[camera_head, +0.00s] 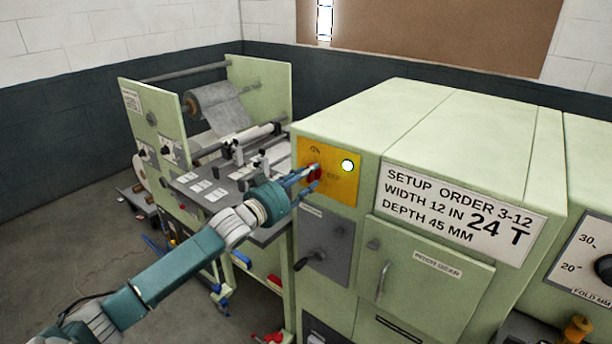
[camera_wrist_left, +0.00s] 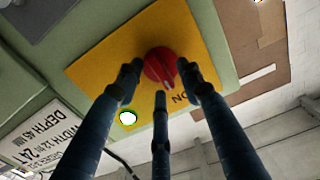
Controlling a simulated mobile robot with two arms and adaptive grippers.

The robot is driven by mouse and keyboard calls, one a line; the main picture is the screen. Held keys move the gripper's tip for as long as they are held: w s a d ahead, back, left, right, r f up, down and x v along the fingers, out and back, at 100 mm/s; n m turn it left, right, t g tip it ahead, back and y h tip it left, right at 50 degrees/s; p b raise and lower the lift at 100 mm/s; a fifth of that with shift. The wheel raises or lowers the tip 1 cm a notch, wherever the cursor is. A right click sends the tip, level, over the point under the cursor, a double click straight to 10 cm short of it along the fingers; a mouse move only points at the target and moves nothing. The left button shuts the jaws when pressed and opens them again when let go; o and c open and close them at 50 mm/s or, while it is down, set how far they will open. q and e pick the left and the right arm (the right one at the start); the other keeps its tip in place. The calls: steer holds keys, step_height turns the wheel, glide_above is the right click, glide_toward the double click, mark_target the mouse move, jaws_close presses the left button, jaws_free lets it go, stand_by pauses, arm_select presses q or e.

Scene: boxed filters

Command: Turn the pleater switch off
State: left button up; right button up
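The pleater switch is a red rotary knob (camera_head: 317,173) on a yellow panel (camera_head: 345,190) on the front of the green machine. In the left wrist view the red knob (camera_wrist_left: 159,67) sits on the yellow panel (camera_wrist_left: 105,67), with an "ON" label beside it. A round light (camera_head: 347,165) on the panel glows white-green. My left gripper (camera_head: 308,181) is at the knob; in the wrist view its dark fingers (camera_wrist_left: 160,78) are spread on either side of the knob, apparently with small gaps. The knob's exact pointing is hard to tell. My right gripper is not in view.
A sign (camera_head: 460,212) and a pitch gear door (camera_head: 425,285) with a handle are right of and below the panel. A grey plate (camera_head: 325,245) with a crank lies below it. A paper roll (camera_head: 217,105) and feed table stand to the left.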

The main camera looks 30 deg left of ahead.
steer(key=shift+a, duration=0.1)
arm_select(q)
steer(key=c, duration=0.7)
jaws_close()
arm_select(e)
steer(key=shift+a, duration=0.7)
